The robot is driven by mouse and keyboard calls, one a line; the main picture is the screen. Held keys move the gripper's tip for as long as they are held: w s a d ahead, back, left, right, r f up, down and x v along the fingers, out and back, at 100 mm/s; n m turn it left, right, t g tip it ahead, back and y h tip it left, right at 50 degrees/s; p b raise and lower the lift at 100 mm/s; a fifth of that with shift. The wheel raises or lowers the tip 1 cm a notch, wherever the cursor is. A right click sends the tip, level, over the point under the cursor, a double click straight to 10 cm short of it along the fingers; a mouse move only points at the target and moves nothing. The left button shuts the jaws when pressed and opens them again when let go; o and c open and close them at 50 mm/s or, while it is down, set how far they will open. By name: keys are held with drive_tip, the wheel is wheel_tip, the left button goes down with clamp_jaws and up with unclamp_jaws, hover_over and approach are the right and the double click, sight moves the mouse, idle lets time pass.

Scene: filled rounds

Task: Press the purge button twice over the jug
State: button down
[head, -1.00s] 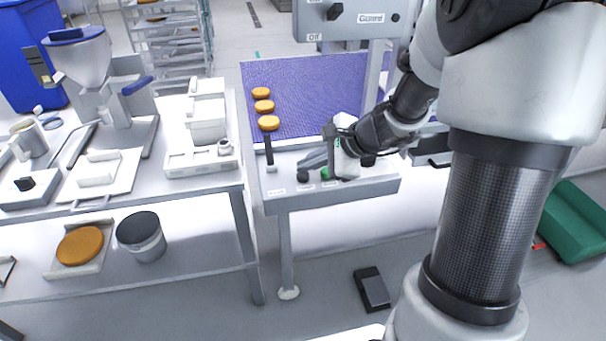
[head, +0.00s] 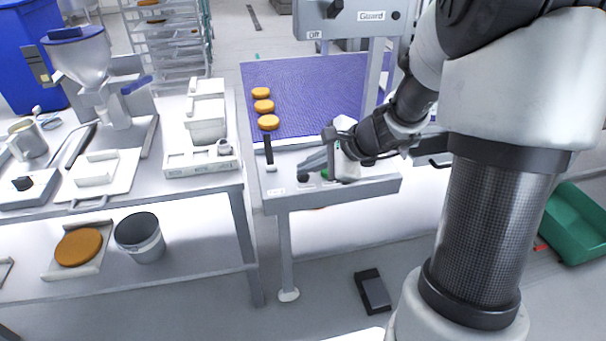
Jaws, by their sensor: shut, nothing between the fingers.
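A steel jug (head: 28,141) stands at the far left of the left table, away from my gripper. A white box with a black button (head: 23,183) sits at that table's front left. No label reading purge is legible, so I cannot tell which button it is.
A hopper machine (head: 80,60) stands on the left table (head: 215,182). Orange rounds (head: 264,106) lie on the purple belt (head: 300,85). A bucket (head: 140,240) is on the lower shelf. A black pedal (head: 373,291) and a green crate (head: 577,225) are on the floor.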

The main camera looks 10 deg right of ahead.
sight(308, 178)
idle(0.3)
drive_tip(key=shift+r+p, duration=0.75)
drive_tip(key=shift+r, duration=0.15)
drive_tip(key=shift+r, duration=0.15)
wheel_tip(308, 178, up, 5)
drive_tip(key=p, duration=0.4)
idle(0.4)
